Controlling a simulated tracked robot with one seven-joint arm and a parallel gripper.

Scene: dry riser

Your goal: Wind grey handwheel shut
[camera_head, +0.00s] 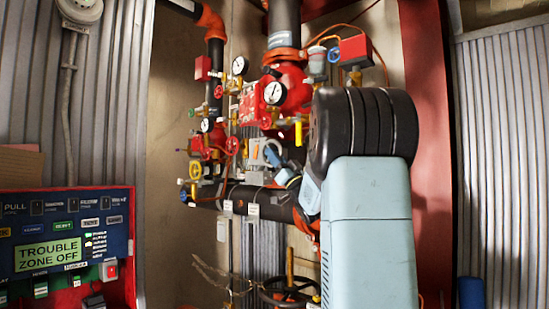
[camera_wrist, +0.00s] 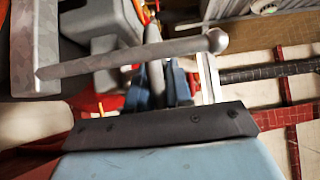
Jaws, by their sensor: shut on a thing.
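The grey handwheel (camera_head: 272,152) shows small in the head view, in front of a grey housing among the red pipework. My gripper (camera_head: 278,172) reaches it from the lower right, and my arm hides part of the area. In the wrist view, a grey bar with a round knob end (camera_wrist: 130,60) crosses just beyond my gripper (camera_wrist: 160,88). The blue fingers are shut around a grey part of the handwheel beneath this bar. The exact contact is partly hidden by the bar and my gripper's body.
Pressure gauges (camera_head: 274,93), a small red handwheel (camera_head: 232,146) and a yellow one (camera_head: 195,169) crowd around it. A black horizontal pipe (camera_head: 235,196) runs below. An alarm panel (camera_head: 60,245) stands at the left, and a red column (camera_head: 436,130) rises at the right.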

